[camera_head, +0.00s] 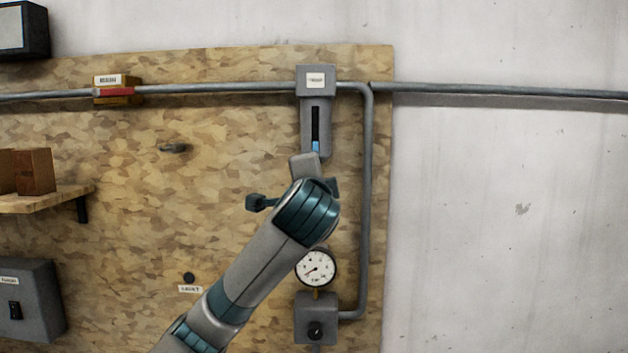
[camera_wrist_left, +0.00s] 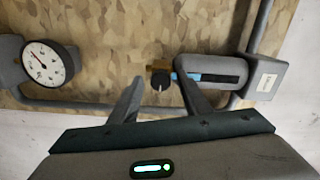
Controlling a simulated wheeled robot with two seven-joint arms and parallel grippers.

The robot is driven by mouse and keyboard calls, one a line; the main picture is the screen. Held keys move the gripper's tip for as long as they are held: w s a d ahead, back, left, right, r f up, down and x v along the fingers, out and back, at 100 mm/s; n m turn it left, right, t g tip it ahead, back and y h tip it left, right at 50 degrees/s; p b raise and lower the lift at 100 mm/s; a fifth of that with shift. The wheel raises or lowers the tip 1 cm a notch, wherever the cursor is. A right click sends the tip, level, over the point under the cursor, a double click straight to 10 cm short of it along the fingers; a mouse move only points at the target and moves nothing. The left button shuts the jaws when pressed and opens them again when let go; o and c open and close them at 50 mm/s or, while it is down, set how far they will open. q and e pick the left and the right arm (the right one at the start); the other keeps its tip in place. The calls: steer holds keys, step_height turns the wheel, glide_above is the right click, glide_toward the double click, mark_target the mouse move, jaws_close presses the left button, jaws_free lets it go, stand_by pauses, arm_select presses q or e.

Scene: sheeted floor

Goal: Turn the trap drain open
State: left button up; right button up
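The trap, a grey labelled box (camera_head: 316,80) with a body below it (camera_head: 308,135), is on the wooden board. Its dark slot shows a blue band. In the left wrist view the trap body (camera_wrist_left: 212,66) lies sideways, and a small black knob on a brass fitting (camera_wrist_left: 159,79) is at its end, apparently the drain. My left gripper (camera_wrist_left: 160,86) is open, its two fingers on either side of the knob. I cannot tell if they touch it. In the head view my left arm hides the knob and most of the gripper. My right gripper is not in view.
A round gauge (camera_head: 316,268) and a grey box with a black knob (camera_head: 316,320) are below the trap. A grey pipe (camera_head: 367,200) runs down beside them.

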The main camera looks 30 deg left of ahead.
arm_select(q)
steer(key=shift+s, duration=0.1)
steer(key=b+v, duration=0.5)
steer(key=v, duration=1.2)
steer(key=shift+d+b, duration=0.2)
steer(key=shift+b, duration=0.1)
stand_by(0.5)
